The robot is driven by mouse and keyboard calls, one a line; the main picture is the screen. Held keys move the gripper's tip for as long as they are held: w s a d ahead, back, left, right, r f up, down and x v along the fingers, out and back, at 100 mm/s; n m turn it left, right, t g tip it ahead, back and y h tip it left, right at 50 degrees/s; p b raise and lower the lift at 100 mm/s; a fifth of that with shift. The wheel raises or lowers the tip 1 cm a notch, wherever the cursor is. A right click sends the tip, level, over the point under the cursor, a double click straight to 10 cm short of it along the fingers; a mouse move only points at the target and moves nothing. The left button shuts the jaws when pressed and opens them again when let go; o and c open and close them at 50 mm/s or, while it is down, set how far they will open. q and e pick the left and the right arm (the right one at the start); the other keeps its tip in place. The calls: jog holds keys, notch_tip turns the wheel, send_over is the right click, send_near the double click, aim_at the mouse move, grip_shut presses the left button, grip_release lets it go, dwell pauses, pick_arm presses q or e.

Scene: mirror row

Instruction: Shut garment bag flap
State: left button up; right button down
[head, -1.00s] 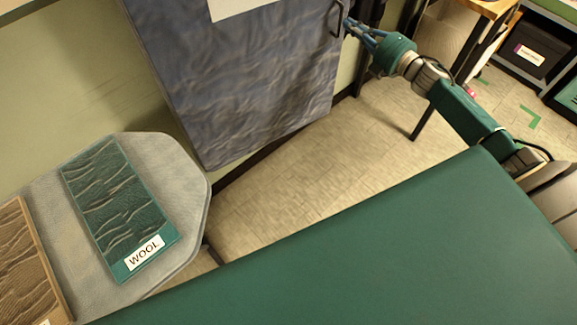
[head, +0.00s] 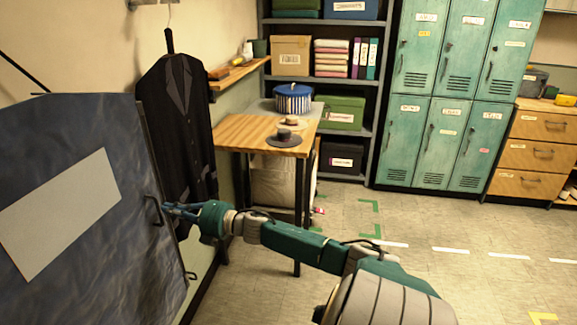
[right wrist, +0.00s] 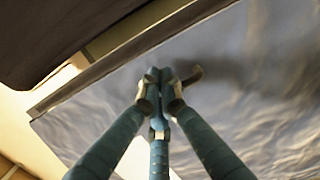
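The garment bag flap (head: 105,240) is a large blue-grey wrinkled panel with a pale blank label (head: 57,213), at the left of the head view. It stands out from the wall, open. A dark bracket-shaped handle (head: 155,211) sits near its right edge. My right gripper (head: 168,208) is at that handle. In the right wrist view, the three blue fingers (right wrist: 158,80) are drawn together at the handle (right wrist: 190,75), and part of the handle is hidden behind them. The flap surface (right wrist: 260,110) lies just beyond. My left gripper is out of view.
A dark suit (head: 178,125) hangs on the wall behind the flap's edge. A wooden table (head: 250,133) with hats and a striped hatbox (head: 293,99) stands beyond. Shelves and green lockers (head: 430,110) line the back. The floor at the right is open.

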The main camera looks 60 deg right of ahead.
jog(key=s+d, duration=0.2)
jog(key=s, duration=1)
jog(key=shift+w, duration=0.1)
